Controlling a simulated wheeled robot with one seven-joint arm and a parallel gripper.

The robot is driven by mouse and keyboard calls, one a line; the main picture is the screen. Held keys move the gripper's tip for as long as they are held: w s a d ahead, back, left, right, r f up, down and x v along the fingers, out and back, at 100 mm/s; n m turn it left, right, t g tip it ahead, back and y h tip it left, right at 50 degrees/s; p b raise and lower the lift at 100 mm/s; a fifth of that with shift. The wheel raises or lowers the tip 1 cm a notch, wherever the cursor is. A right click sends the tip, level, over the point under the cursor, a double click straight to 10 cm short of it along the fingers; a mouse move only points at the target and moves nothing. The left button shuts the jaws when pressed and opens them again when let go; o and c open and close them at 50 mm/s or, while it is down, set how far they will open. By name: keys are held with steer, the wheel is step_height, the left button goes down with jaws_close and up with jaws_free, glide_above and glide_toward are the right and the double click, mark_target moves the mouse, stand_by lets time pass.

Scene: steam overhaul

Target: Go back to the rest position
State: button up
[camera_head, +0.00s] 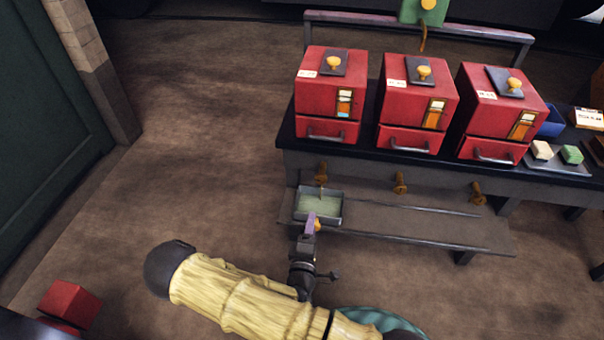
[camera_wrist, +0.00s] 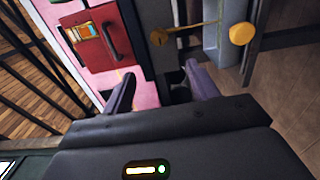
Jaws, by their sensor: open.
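My gripper (camera_head: 311,222) is open, with its purple fingers by the near edge of a small grey tray (camera_head: 298,207) on the low shelf. The tray holds something pale green. A yellow knob (camera_head: 317,225) shows right beside the fingers. In the wrist view my gripper (camera_wrist: 161,88) has its fingers apart with nothing between them. There the yellow knob (camera_wrist: 242,33) sits to the right, outside the fingers, beside the grey tray (camera_wrist: 212,38). I cannot tell from the head view whether a finger touches the knob.
Three red boxes with yellow-knobbed lids, left (camera_head: 326,98), middle (camera_head: 414,108) and right (camera_head: 498,116), stand on a dark bench (camera_head: 345,158). Brass taps (camera_head: 400,182) stick out below. A low shelf (camera_head: 420,226) runs in front. Open floor (camera_head: 200,140) lies left; a red block (camera_head: 70,303) is lower left.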

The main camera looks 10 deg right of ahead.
steer(key=s+d+r+m+g+y, duration=0.3)
steer(key=s+r+m+g, duration=0.35)
steer(key=r, duration=0.35)
steer(key=s+d+r+m+g+y, duration=0.3)
steer(key=s+r+m+g, duration=0.2)
steer(key=r+m+g, duration=0.4)
step_height(320, 180, up, 30)
steer(key=p, duration=3)
steer(key=shift+w+f+n+t, duration=0.15)
steer(key=shift+f+n+t, duration=0.05)
steer(key=shift+n+t, duration=0.25)
